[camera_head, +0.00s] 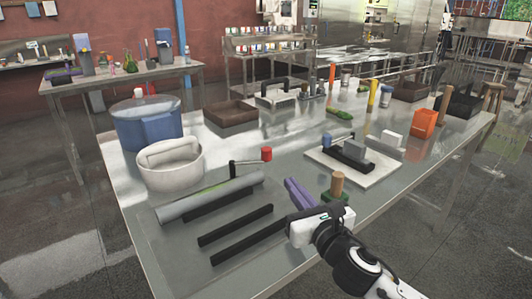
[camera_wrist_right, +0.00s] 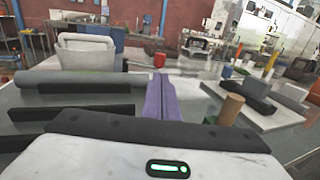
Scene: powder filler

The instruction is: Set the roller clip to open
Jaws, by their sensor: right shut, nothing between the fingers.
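A long grey roller (camera_head: 210,199) lies on the metal table at the near left, beside dark bars. A dark lever with a red knob (camera_head: 266,153) stands at its far right end; I cannot tell for sure which part is the roller clip. In the right wrist view the roller (camera_wrist_right: 85,77) is left of my fingers and the red knob (camera_wrist_right: 160,58) is just beyond their tips. My right gripper (camera_head: 291,185) has purple fingers, shut and empty, above the near table edge; they also show in the wrist view (camera_wrist_right: 160,85). My left gripper is not in view.
A green base with a wooden post (camera_head: 337,184) stands close to the right of my fingers. A white board (camera_head: 335,170) with a grey block lies further right. A white tub (camera_head: 170,172) and blue pot (camera_head: 148,130) stand behind the roller. Two dark bars (camera_head: 237,225) lie in front.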

